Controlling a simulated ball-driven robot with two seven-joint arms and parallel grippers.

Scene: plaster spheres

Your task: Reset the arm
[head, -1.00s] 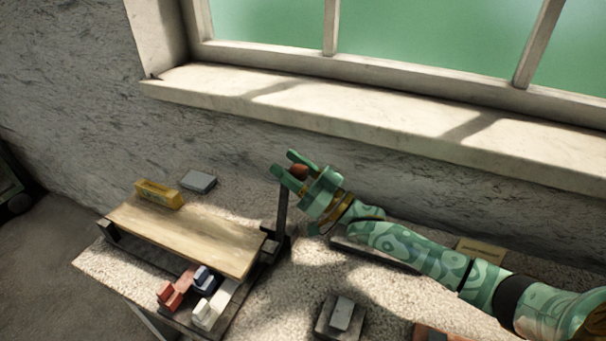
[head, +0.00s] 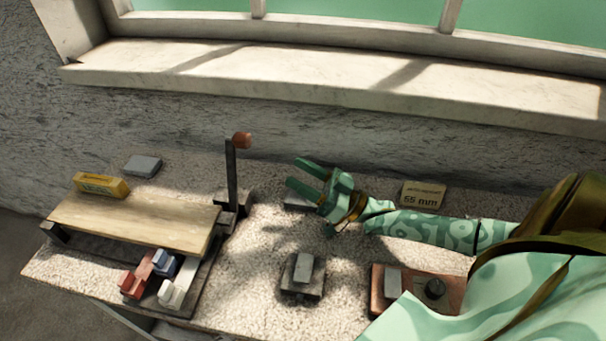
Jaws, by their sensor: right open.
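My right arm, patterned in green, comes in from the right over the table. My right gripper (head: 307,179) is open and empty, its two green fingers pointing left. A dark upright lever (head: 232,180) with a red-brown knob (head: 242,141) stands to the left of the gripper, with a clear gap between them. The lever is beside the right end of a wooden board (head: 135,221). My left gripper is not in view.
Red, blue and white blocks (head: 172,293) sit below the board. A yellow box (head: 101,185) and a grey block (head: 142,165) lie behind it. A small dark stand (head: 303,275), a brown base (head: 421,290) and a "55 mm" sign (head: 423,195) are on the table (head: 245,300). The window sill (head: 300,85) runs behind.

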